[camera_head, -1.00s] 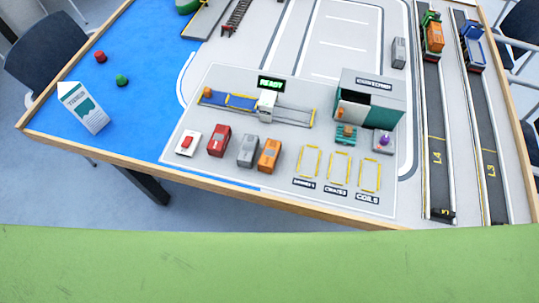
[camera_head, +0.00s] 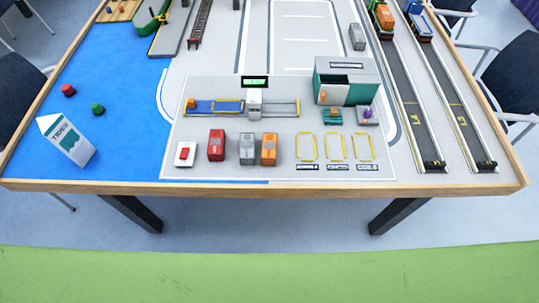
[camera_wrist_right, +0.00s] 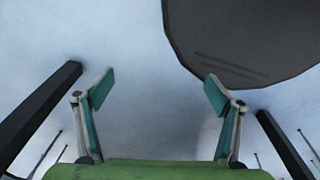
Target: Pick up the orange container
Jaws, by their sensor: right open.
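An orange container-like block (camera_head: 269,149) stands on the grey board near the table's front edge, at the right end of a row beside a grey block (camera_head: 247,149) and a red block (camera_head: 216,146). No orange container shows in that view. My left gripper is not in view.
The table's wooden front edge (camera_head: 250,188) lies ahead, with floor before it. A teal-and-grey shed (camera_head: 346,82) stands behind three yellow outlines, which are empty. A dark rounded surface (camera_wrist_right: 240,35) shows in the wrist view.

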